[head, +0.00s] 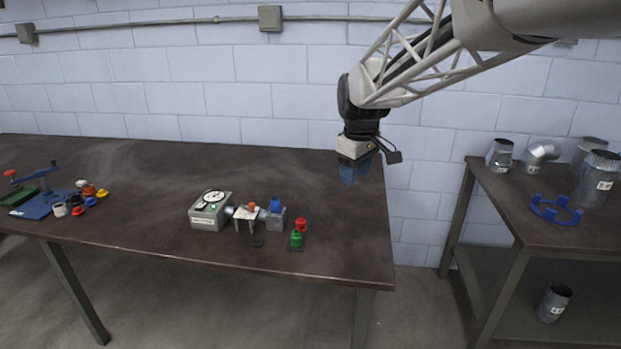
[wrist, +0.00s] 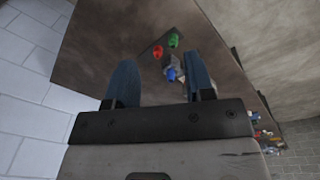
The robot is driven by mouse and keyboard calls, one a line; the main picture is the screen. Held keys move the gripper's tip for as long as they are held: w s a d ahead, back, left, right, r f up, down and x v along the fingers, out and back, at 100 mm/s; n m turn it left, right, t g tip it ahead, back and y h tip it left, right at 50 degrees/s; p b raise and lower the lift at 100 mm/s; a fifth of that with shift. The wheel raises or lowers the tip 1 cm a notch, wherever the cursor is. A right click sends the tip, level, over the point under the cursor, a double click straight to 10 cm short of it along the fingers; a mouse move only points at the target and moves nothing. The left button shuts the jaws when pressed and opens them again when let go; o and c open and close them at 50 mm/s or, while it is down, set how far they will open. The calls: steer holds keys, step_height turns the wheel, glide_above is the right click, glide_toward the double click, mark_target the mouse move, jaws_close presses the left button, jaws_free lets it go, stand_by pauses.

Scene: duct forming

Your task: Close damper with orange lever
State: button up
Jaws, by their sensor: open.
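A small duct test setup stands near the front middle of the dark table. A grey box with a round white dial (head: 211,207) is at its left. A small stand with an orange piece on top (head: 250,211) joins it; whether this is the damper's lever is too small to tell. A grey block with a blue knob (head: 275,212) is to its right. My gripper (head: 351,178) is open and empty, over the right part of the table, behind and to the right of the setup. In the wrist view its blue fingers (wrist: 160,88) are spread apart, with the blue knob (wrist: 171,74) visible beyond them.
Red (head: 301,224) and green (head: 296,239) knobs sit right of the setup. A blue fixture with a red-tipped handle (head: 45,198) and several small coloured caps are at far left. A side table (head: 505,205) at right holds duct pieces and a blue ring (head: 556,209). The table's middle-left is clear.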

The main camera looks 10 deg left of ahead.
steer(key=w+a+f+n, duration=0.3)
steer(key=w+a, duration=0.5)
steer(key=a, duration=0.1)
steer(key=n+g, duration=0.1)
steer(key=n, duration=0.6)
glide_above(252, 204)
step_height(252, 204, down, 14)
steer(key=shift+w+a+r, duration=0.1)
steer(key=shift+w+a, duration=0.05)
steer(key=shift+f, duration=3.95)
steer(key=shift+c, duration=0.2)
jaws_close()
